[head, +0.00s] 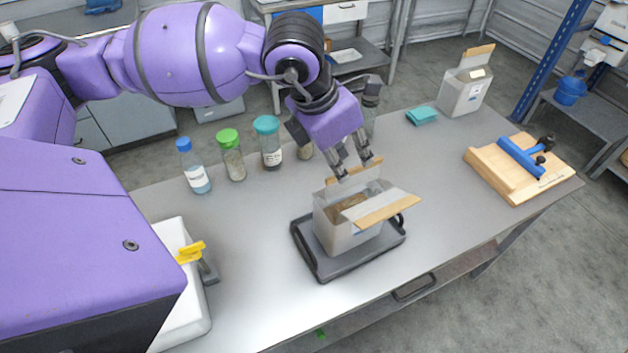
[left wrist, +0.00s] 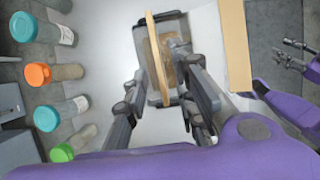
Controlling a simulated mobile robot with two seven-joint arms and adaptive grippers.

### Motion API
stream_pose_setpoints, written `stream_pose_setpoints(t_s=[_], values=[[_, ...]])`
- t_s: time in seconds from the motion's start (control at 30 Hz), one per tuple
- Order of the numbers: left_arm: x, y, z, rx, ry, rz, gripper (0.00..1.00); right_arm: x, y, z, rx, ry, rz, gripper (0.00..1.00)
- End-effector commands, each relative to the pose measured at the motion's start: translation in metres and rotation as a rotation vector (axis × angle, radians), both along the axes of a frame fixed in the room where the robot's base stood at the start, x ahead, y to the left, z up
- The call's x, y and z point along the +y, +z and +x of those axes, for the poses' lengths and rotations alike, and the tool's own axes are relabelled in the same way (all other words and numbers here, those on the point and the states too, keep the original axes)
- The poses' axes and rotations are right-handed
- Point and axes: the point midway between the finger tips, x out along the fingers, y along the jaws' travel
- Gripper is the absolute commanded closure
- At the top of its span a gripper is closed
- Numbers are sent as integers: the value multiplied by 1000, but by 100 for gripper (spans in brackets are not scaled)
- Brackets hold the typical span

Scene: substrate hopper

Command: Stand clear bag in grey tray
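The clear bag (head: 340,228) stands upright on the grey tray (head: 320,262), its top open with tan strips along the rims and brown material inside. It also shows in the left wrist view, where one tan strip (left wrist: 156,58) runs between my fingers. My left gripper (head: 354,171) is open just above the bag's far rim, one finger on each side of that strip. I cannot tell whether the fingers touch the bag. The tray's dark rim (left wrist: 142,58) shows around the bag. My right gripper (left wrist: 289,55) is open and empty at the right of the left wrist view.
Several lidded jars, such as the teal-capped one (head: 269,145), line the table's back edge. A similar bag (head: 462,92) and a teal sponge (head: 421,115) stand at the back right. A wooden board (head: 505,180) with a blue tool (head: 522,158) lies right. The table between is clear.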

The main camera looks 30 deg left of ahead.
Motion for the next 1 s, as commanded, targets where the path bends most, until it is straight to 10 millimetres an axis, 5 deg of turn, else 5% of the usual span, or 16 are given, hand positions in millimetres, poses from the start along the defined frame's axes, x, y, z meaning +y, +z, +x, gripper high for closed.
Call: stream_pose_setpoints(t_s=[0.3, 1.0], values=[[10, 45, -14, -4, -2, 0, 75, 1, 2, 1, -3, 1, 2, 60], [11, 49, -16, -3, -1, 0, 75, 5, 3, 2, -5, -10, 12, 60]])
